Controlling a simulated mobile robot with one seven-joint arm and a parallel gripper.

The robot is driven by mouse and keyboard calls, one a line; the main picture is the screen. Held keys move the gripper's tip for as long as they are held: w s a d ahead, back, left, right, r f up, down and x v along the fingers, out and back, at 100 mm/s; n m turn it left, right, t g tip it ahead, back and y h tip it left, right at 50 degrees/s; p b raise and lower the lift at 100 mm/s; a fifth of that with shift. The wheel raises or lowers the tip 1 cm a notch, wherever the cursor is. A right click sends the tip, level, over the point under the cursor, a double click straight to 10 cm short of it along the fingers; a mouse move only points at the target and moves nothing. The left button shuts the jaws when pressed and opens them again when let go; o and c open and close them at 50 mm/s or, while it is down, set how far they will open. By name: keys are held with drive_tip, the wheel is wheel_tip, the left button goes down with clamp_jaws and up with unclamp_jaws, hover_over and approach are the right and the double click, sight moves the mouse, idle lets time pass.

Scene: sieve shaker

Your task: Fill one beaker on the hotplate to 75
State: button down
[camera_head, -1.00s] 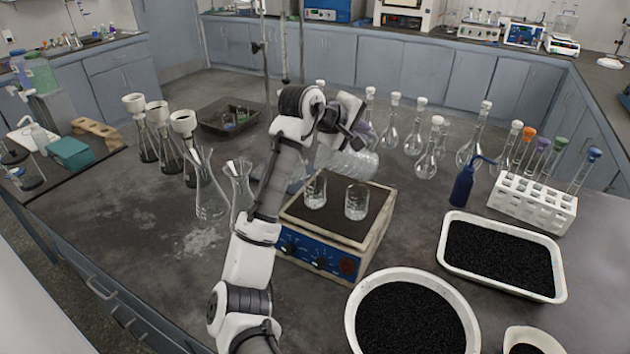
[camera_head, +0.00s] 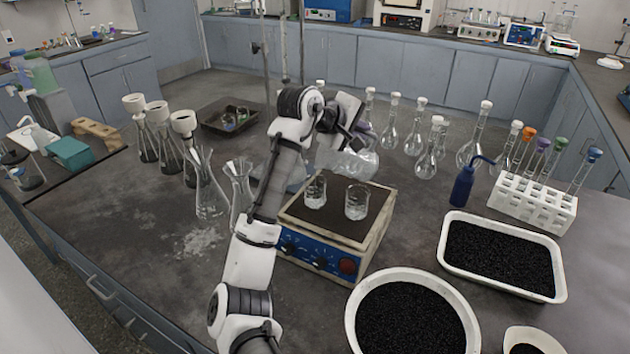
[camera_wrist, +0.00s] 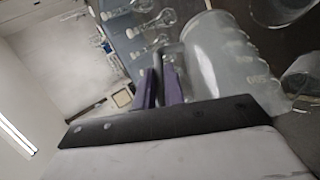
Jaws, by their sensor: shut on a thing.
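The hotplate (camera_head: 325,261) has a dark top, a cream body and a blue front panel. Two small clear beakers stand upright on it, a left beaker (camera_head: 315,193) and a right beaker (camera_head: 356,203). My wrist hides much of the gripper in the head view. I cannot tell how much liquid is in either small beaker.
Several stoppered flasks (camera_head: 388,138) stand behind the hotplate. Two flasks (camera_head: 240,195) stand close to its left. A blue wash bottle (camera_head: 463,186), a white tube rack (camera_head: 533,203) and trays of black granules (camera_head: 447,243) are on the right.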

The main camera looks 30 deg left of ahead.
sight(373, 136)
drive_tip(key=shift+w+d+r+g+p, duration=0.15)
drive_tip(key=shift+w+r+g+p, duration=0.1)
drive_tip(key=shift+r+g+p, duration=0.05)
drive_tip(key=shift+w+d+r+g+y+p, duration=0.3)
drive_tip(key=shift+r+y+p, duration=0.15)
drive_tip(key=shift+p, duration=0.75)
drive_tip(key=shift+w+d+m+g+y+p, duration=0.3)
drive_tip(key=shift+g+p, duration=0.1)
drive_tip(key=shift+p, duration=0.25)
drive_tip(key=shift+f+b, duration=0.35)
drive_tip(key=shift+b, duration=0.15)
drive_tip(key=shift+w+d+r+g+y, duration=0.35)
drive_tip(key=shift+w+r+g+y, duration=0.1)
drive_tip(key=shift+g, duration=0.15)
drive_tip(key=w+d+f+m+g+y, duration=0.2)
drive_tip(key=w+d+f+g+y, duration=0.2)
drive_tip(key=w+f+g, duration=0.1)
drive_tip(key=shift+d+f+y, duration=0.2)
drive_tip(key=shift+f+y, duration=0.1)
